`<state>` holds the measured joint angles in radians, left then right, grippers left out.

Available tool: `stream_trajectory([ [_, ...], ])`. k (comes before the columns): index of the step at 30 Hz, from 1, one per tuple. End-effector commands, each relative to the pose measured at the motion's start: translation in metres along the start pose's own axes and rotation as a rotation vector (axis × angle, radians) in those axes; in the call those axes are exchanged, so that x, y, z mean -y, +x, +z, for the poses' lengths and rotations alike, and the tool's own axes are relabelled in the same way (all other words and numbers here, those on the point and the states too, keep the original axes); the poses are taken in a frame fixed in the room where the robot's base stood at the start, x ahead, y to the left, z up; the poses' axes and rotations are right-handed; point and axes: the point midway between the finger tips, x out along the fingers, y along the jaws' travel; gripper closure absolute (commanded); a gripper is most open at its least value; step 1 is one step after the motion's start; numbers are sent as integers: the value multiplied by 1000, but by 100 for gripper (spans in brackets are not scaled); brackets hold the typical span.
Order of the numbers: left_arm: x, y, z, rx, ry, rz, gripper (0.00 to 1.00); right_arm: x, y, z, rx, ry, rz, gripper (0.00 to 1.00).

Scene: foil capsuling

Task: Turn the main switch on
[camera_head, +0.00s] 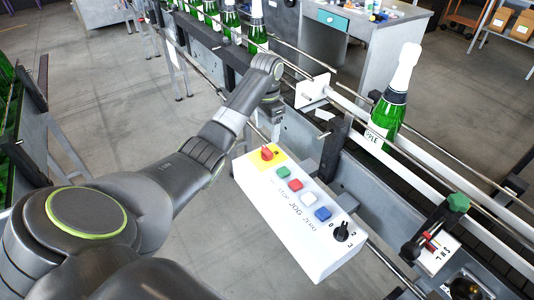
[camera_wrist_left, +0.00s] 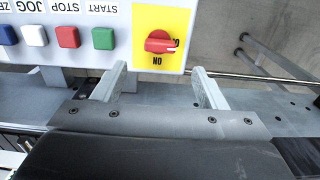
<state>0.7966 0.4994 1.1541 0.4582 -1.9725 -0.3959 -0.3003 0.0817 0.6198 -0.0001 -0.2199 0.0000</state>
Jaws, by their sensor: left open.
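The main switch, a red rotary knob (camera_head: 267,153) on a yellow plate, is at the far left end of the white control box. In the left wrist view the knob (camera_wrist_left: 160,42) lies roughly crosswise. An upside-down ON label sits below it, and another label at its right is partly hidden. My left gripper (camera_head: 270,112) is just beyond the box's switch end. In the left wrist view my left gripper (camera_wrist_left: 158,68) has its two fingers apart and empty. The knob lies ahead of the gap, apart from both fingers. My right gripper is not in view.
The control box (camera_head: 322,258) also carries green, red, white and blue buttons and a black selector (camera_head: 342,231). A green bottle (camera_head: 390,105) with a white top stands on the conveyor behind it. Rails (camera_head: 440,175) run along the line. Several bottles stand at the back.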

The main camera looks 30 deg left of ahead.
Motion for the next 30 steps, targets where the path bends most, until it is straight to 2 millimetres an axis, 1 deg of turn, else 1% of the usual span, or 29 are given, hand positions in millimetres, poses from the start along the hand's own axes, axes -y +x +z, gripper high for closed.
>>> stream_trajectory([
  [1,-1,11,1,6,-1,5,35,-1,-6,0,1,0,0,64],
  [6,-1,46,1,6,-1,4,35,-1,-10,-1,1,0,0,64],
  [9,-1,61,1,4,-1,3,35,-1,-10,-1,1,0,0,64],
  [12,0,72,0,3,0,2,35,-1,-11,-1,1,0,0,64],
  [17,0,80,0,1,0,1,35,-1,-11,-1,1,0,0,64],
  [24,0,81,1,2,0,0,35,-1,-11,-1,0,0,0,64],
  [25,0,81,1,2,0,0,36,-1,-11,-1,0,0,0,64],
  [30,0,81,1,2,0,0,58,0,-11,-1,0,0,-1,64],
])
